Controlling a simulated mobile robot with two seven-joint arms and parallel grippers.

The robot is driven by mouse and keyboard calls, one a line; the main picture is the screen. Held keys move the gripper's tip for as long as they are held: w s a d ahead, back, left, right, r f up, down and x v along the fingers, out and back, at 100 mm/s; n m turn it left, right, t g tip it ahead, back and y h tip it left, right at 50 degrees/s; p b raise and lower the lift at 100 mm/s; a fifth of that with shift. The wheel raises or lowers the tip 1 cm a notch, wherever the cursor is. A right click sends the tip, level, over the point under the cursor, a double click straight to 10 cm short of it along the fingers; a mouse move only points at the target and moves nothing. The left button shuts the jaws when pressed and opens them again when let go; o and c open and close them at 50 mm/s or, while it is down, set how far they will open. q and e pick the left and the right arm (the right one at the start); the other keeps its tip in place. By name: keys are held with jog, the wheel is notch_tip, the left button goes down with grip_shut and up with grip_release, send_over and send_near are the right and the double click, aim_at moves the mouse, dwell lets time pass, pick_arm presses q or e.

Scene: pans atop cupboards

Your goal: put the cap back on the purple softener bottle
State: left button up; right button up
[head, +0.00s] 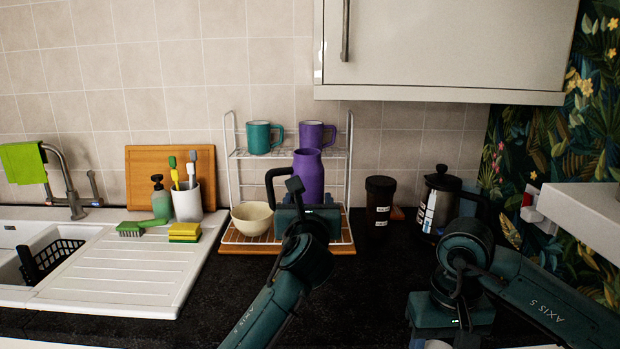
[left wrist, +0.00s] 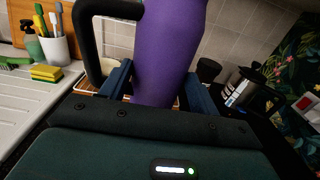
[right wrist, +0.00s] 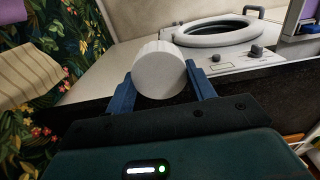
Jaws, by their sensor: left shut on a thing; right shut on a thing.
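The purple softener bottle (head: 309,172) is upright in the head view, in front of the wire rack. No cap shows on its top. A black loop handle (head: 270,186) shows at its left side. My left gripper (head: 306,208) is shut on the lower part of the bottle; in the left wrist view its fingers flank the purple body (left wrist: 168,50), whose top is out of frame. My right gripper (right wrist: 160,84) is shut on a white round cap (right wrist: 158,72). In the head view that gripper is low at the right, apart from the bottle, its fingers mostly hidden.
The wire rack (head: 236,155) holds a teal mug (head: 264,138), a purple mug (head: 316,136) and a bowl (head: 252,218). A dark jar (head: 380,200) and a French press (head: 436,203) stand to the right. A cupboard (head: 430,50) hangs above. Dark worktop (head: 225,290) is clear in front.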

pick_arm(q)
jog(key=shift+r, duration=0.1)
jog(key=shift+s, duration=0.1)
jog(key=s+a+f+m+g+h, duration=0.2)
jog(key=s+f+m+h, duration=0.2)
jog(key=s+f, duration=0.4)
jog(key=s+a+f+m+g+h, duration=0.2)
jog(key=s+f+m+h, duration=0.2)
jog(key=s, duration=1.2)
notch_tip(320, 180, down, 5)
jog(key=h, duration=0.3)
jog(key=shift+s+a+r+h, duration=0.2)
jog(key=shift+s+a+h, duration=0.05)
jog(key=shift+a+h, duration=0.1)
jog(key=shift+f, duration=0.1)
pick_arm(e)
jog(key=shift+a, duration=0.1)
